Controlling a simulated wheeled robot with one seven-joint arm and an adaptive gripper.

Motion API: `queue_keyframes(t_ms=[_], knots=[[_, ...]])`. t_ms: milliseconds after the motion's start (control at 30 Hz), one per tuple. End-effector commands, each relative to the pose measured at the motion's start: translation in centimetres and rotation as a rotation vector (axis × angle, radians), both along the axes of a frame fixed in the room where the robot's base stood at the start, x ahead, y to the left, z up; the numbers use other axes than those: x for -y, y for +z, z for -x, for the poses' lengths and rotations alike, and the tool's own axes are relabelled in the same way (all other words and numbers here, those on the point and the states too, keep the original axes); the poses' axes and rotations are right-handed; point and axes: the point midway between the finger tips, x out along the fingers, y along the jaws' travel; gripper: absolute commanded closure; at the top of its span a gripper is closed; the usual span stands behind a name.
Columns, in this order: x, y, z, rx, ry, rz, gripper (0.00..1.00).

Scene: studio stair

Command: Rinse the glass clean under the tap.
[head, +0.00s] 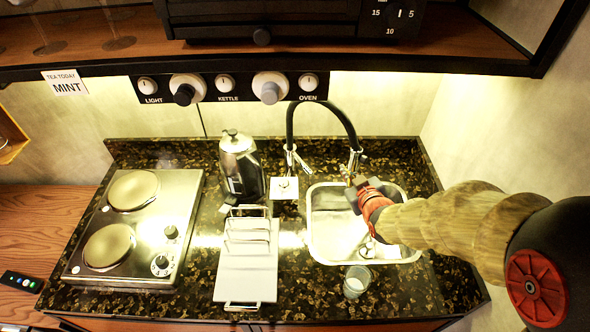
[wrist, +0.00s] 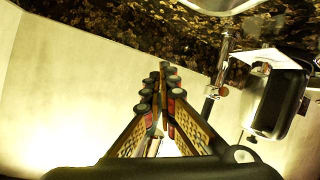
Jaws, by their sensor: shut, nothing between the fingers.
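The clear glass (head: 357,281) stands on the dark speckled counter, just in front of the sink (head: 314,243); any residue in it is too small to tell. The tap (head: 320,106) has a black arched hose and chrome ends, rising behind the sink. No running water is visible.
A kettle (head: 240,165) and a white rack (head: 248,270) stand left of the sink. A two-plate hob (head: 135,235) is farther left. A shelf (head: 110,45) with knobs below it overhangs the back. The counter right of the glass is clear.

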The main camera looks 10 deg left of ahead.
Motion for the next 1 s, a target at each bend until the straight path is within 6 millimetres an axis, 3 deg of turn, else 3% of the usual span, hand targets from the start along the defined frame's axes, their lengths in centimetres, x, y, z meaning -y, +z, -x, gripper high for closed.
queue_keyframes(t_ms=[200,367,767,1000], knots=[[0.5,0.5,2.6,-0.125,-0.064,0.058,1.00],[-1.1,0.6,4.4,-0.172,-0.057,0.084,1.00],[-10.3,1.8,5.7,0.002,0.038,0.193,1.00],[-15.8,2.3,7.8,0.200,0.045,0.387,1.00]])
